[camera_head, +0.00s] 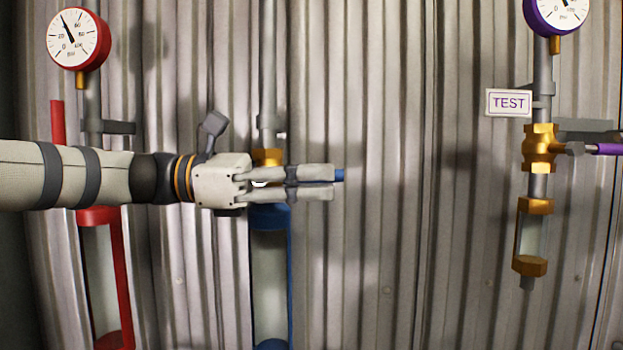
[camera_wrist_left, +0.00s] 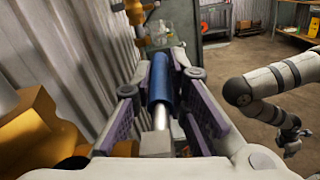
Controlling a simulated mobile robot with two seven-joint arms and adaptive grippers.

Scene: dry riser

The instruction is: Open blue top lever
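The blue top lever shows in the head view only as a short blue tip (camera_head: 339,175) past my left fingertips. In the left wrist view its blue grip (camera_wrist_left: 160,80) and bare metal rod lie lengthwise between my left fingers. My left gripper (camera_head: 318,183) is open around the lever, one finger on each side, with narrow gaps visible in the left wrist view (camera_wrist_left: 162,95). The brass valve (camera_head: 267,157) above the blue pipe (camera_head: 270,217) is partly hidden behind my gripper. My right gripper (camera_wrist_left: 290,139) hangs small at the right of the left wrist view; its fingers are unclear.
A red pipe (camera_head: 98,216) with a red gauge (camera_head: 78,39) stands left. A brass test valve (camera_head: 540,146) with a purple lever (camera_head: 608,149) and a TEST sign (camera_head: 508,102) is right. Corrugated wall (camera_head: 400,230) lies behind; the space between the pipes is clear.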

